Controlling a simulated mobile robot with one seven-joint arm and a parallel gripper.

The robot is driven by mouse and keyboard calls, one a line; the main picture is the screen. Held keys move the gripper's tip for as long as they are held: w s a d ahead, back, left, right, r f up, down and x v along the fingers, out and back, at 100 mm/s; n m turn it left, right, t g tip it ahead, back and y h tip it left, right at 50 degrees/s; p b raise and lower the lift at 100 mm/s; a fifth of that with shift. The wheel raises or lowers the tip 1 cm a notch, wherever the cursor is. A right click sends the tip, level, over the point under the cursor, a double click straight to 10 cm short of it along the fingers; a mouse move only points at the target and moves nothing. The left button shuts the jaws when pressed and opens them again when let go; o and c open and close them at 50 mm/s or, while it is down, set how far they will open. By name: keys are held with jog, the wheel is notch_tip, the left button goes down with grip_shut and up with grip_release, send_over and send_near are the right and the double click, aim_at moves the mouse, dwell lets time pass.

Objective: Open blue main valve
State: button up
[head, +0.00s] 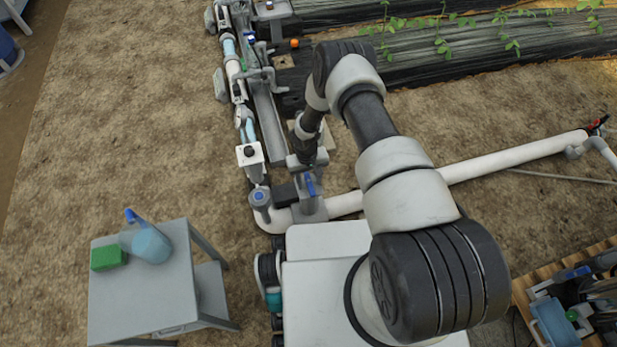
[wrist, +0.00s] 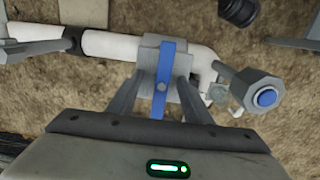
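The blue main valve's lever handle (wrist: 166,62) runs nearly straight up and down in the wrist view, across the white pipe, on a grey valve body (wrist: 149,42). In the head view the blue handle (head: 311,185) shows just below my gripper (head: 307,163). In the wrist view my gripper (wrist: 166,78) has its two fingers apart, one on each side of the blue handle. Gaps show between the handle and both fingers. Whether the fingertips reach down to the handle's height is hard to tell.
A grey post with a blue cap (wrist: 267,97) stands right of the handle in the wrist view. White pipe (head: 510,157) runs off to the right. A grey cart (head: 130,295) with a green block (head: 108,257) and a blue jug (head: 150,244) stands at the left.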

jog(key=shift+t, duration=0.4)
jog(key=f, duration=0.5)
jog(key=shift+d, duration=0.3)
jog(key=shift+d+r+p, duration=0.1)
jog(key=shift+r+p, duration=1.1)
jog(key=shift+r, duration=0.25)
notch_tip(320, 180, up, 4)
jog(key=p, duration=0.3)
jog(key=shift+w, duration=0.1)
jog(key=shift+a+r, duration=0.25)
jog(key=shift+s, duration=0.2)
jog(key=shift+r, duration=0.1)
